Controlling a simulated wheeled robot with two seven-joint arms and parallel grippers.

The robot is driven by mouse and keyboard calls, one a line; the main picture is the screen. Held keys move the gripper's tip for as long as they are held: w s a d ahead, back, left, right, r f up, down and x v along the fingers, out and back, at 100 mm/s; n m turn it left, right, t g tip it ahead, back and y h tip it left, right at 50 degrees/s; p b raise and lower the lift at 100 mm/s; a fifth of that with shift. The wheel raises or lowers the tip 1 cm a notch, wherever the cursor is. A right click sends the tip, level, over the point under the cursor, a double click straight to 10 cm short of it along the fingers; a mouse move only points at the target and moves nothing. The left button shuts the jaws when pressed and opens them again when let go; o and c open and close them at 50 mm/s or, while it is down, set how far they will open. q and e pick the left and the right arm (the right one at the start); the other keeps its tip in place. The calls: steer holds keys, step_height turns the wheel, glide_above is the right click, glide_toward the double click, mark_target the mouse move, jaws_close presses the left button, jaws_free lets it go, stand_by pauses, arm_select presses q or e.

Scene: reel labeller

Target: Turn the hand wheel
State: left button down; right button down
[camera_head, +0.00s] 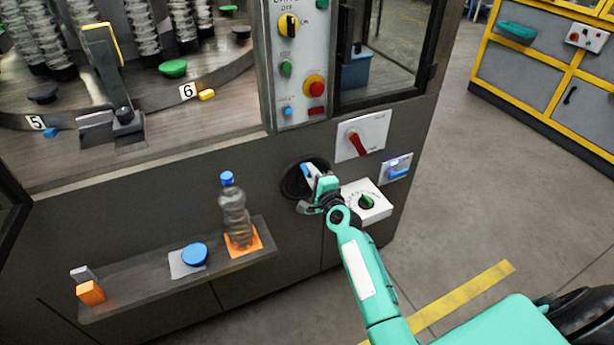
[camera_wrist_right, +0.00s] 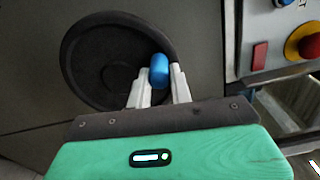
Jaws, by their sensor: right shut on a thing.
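The hand wheel (camera_head: 290,183) is a dark round disc on the machine's grey front panel, partly covered by my right gripper in the head view. In the right wrist view the wheel (camera_wrist_right: 88,55) fills the upper left, with a blue handle knob (camera_wrist_right: 160,66) at its right edge. My right gripper (camera_head: 312,174) reaches in from the lower right. Its two pale fingers (camera_wrist_right: 161,78) stand on either side of the blue knob and are shut on it. My left gripper is not in view.
Right of the wheel are a red rotary switch (camera_head: 357,143) and a white dial plate (camera_head: 367,202). Below left, a shelf (camera_head: 140,285) holds a bottle (camera_head: 235,212), a blue cap (camera_head: 194,255) and an orange block (camera_head: 90,292). Open floor (camera_head: 470,190) lies to the right.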

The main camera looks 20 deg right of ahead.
steer(key=shift+w+d+r+m, duration=0.1)
steer(key=shift+d+r+m, duration=0.2)
steer(key=shift+m, duration=0.3)
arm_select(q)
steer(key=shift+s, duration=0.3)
arm_select(e)
steer(key=shift+d, duration=0.1)
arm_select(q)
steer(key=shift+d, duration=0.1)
arm_select(e)
steer(key=shift+f, duration=0.15)
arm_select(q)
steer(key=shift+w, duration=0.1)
arm_select(e)
steer(key=c, duration=1.3)
jaws_free()
steer(key=shift+a, duration=0.3)
steer(key=shift+o, duration=0.2)
steer(key=shift+d+f, duration=0.1)
steer(key=shift+d, duration=0.05)
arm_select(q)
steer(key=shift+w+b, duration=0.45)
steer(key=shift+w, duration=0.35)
arm_select(e)
steer(key=s, duration=1.4)
steer(key=shift+d, duration=0.15)
